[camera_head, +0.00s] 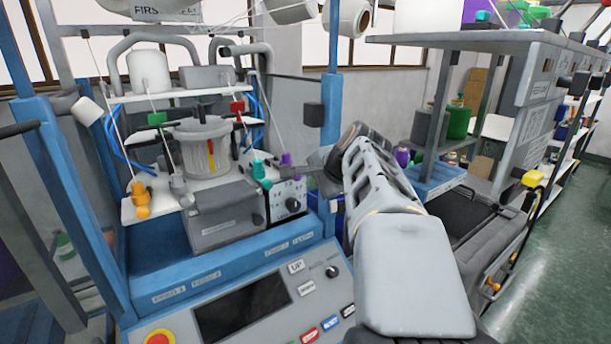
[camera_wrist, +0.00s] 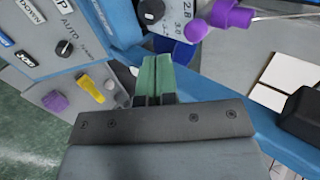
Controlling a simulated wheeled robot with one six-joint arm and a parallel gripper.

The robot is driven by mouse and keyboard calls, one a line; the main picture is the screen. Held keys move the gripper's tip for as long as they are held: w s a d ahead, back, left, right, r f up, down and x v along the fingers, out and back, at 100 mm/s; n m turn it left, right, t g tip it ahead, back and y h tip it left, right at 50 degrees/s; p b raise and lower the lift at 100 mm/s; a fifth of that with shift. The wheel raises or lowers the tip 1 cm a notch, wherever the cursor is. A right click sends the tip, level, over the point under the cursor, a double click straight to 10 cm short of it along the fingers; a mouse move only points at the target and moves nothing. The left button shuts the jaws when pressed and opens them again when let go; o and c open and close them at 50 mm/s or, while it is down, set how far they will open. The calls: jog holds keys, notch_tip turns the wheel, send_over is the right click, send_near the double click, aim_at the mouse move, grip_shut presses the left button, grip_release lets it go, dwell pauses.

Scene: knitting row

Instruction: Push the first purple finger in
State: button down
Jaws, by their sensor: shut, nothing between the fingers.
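A purple finger (camera_head: 287,160) sits on the right side of the knitting machine, just above the grey dial box (camera_head: 289,199). In the wrist view a purple part (camera_wrist: 232,16) with a thread shows at the upper right, and a rounded purple end (camera_wrist: 196,29) lies just left of it. My gripper (camera_wrist: 157,60) is shut and empty; its green fingers point towards the dial box, below and left of the purple parts, apart from them in the picture. In the head view my arm reaches in from the right, and its gripper end is close to the purple finger; contact cannot be told.
A teal finger (camera_head: 262,170) stands left of the purple one, and orange fingers (camera_head: 140,193) are at the far left. A control panel (camera_head: 238,304) lies in front. A purple knob (camera_wrist: 55,102) and yellow switch (camera_wrist: 91,88) show in the wrist view.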

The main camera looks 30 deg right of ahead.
jog(key=shift+w+f+p, duration=0.15)
jog(key=shift+w+p, duration=0.6)
jog(key=shift+w, duration=1.4)
jog(key=w+p, duration=0.1)
jog(key=w, duration=0.2)
jog(key=shift+w, duration=0.25)
jog(key=shift+s, duration=0.1)
jog(key=shift+s, duration=0.15)
jog(key=s+f+b+v, duration=0.1)
jog(key=f+b+v, duration=0.1)
jog(key=v, duration=1.1)
jog(key=shift+s, duration=0.4)
